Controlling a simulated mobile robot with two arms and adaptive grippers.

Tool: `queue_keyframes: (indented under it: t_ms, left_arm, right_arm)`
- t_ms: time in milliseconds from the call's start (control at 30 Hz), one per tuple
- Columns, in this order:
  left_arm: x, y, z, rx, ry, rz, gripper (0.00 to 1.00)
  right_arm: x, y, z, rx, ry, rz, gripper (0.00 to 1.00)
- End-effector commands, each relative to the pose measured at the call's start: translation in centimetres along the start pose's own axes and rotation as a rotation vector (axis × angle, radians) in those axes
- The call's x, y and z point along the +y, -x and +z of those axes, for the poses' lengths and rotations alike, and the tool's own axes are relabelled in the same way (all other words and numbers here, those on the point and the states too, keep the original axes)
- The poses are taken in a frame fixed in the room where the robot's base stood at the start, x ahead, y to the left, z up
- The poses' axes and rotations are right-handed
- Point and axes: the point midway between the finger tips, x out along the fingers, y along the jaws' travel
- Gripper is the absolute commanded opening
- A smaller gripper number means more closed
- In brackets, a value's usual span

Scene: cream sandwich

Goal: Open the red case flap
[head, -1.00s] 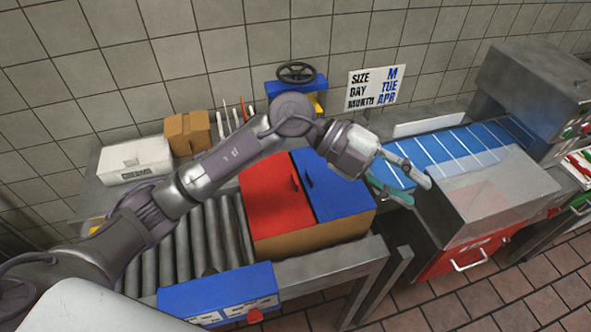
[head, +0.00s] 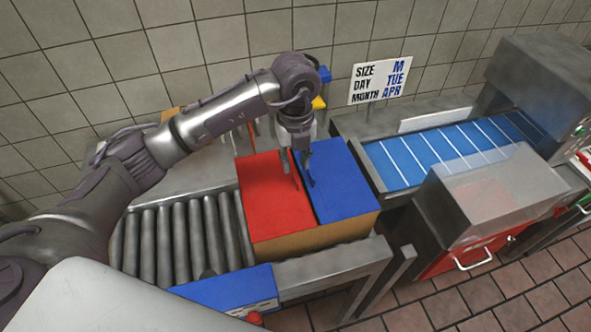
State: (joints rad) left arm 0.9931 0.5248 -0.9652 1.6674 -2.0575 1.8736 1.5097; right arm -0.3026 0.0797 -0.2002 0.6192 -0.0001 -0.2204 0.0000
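The red case flap (head: 270,205) lies flat and closed on the left half of a tan box (head: 320,237) on the conveyor. A closed blue flap (head: 348,190) covers the right half. The red flap has a thin dark handle (head: 295,183) near its right edge. My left gripper (head: 297,168) comes down from above with its fingers apart, near the seam between the flaps, close to the handle. I cannot tell whether the fingers touch the flaps. Nothing shows between the fingers. My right gripper is not in view.
A roller conveyor (head: 185,240) carries the box, with a blue control panel (head: 225,288) and red button (head: 254,318) in front. A blue belt (head: 425,155) and a machine with a clear cover (head: 505,190) stand at right. A sign (head: 380,80) is behind.

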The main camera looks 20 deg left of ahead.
Motion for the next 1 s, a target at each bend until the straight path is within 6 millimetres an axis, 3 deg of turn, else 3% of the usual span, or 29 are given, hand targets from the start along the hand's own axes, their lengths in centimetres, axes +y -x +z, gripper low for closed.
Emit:
queue_keyframes:
  t_ms: [300,700,900,1000]
  left_arm:
    - [0.0,-4.6,-0.1,0.003,0.0,0.0,0.31]
    - [-0.1,-5.5,0.0,0.0,-0.002,-0.002,0.31]
    - [-0.1,-5.5,0.0,0.0,-0.002,-0.002,0.0]
    - [-0.1,-5.4,0.0,0.0,-0.002,-0.002,0.0]
  right_arm:
    - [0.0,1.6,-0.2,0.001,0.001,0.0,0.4]
    - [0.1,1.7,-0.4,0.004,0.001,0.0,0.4]
    - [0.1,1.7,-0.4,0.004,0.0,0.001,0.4]
    - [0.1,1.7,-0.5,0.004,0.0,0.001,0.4]
